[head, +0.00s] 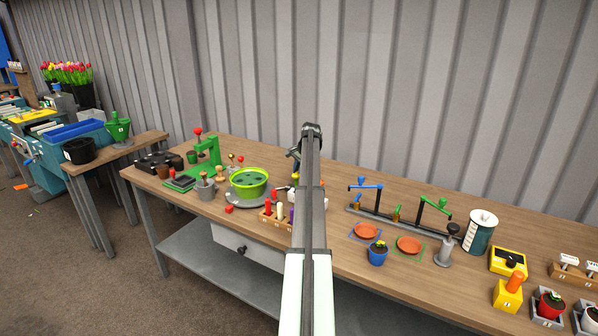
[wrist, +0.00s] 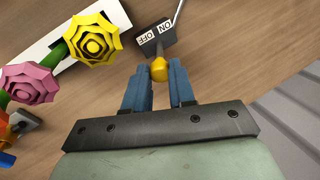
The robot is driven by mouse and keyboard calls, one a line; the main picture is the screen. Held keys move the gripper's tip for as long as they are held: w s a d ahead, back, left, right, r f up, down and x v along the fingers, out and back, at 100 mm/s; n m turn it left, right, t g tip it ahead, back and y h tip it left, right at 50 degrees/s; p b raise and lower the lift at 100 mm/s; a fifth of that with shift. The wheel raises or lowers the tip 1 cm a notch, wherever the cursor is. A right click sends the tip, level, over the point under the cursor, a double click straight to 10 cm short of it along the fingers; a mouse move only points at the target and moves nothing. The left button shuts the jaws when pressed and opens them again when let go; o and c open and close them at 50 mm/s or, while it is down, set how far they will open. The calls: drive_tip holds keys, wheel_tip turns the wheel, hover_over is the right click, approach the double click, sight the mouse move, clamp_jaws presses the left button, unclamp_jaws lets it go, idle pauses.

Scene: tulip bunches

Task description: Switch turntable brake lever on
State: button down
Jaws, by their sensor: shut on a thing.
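My gripper (wrist: 159,88) has blue fingers, and in the wrist view its tips are closed on a round yellow knob (wrist: 159,69). The knob sits right in front of a dark block with a white ON/OFF label (wrist: 155,38). The letters appear upside down. The lever's shaft is mostly hidden, so I cannot tell which setting it is at. In the head view the grey turntable (head: 240,201) carries a bright green bowl (head: 249,182), left of my arm. My arm hides the gripper and most of the lever area there.
A yellow flower (wrist: 95,42) and a pink flower (wrist: 33,82) lie left of the gripper in the wrist view. A wooden rack of coloured handles (head: 276,222) stands before the turntable. A green press (head: 207,155) stands left; orange saucers (head: 367,231) lie right.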

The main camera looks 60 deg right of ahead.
drive_tip(key=shift+w+d+r+g, duration=0.1)
drive_tip(key=shift+w+r+g, duration=0.05)
drive_tip(key=shift+w+g, duration=0.7)
drive_tip(key=shift+w+r+g, duration=0.15)
drive_tip(key=shift+w+g, duration=0.65)
drive_tip(key=shift+g, duration=0.05)
drive_tip(key=shift+w+f+g, duration=0.1)
drive_tip(key=shift+w+g, duration=0.8)
drive_tip(key=shift+g, duration=0.1)
drive_tip(key=shift+w+f+g, duration=0.2)
drive_tip(key=shift+w+g, duration=0.6)
drive_tip(key=shift+g, duration=0.4)
drive_tip(key=c, duration=0.9)
unclamp_jaws()
drive_tip(key=shift+c, duration=0.2)
drive_tip(key=v, duration=1.3)
drive_tip(key=shift+r, duration=0.35)
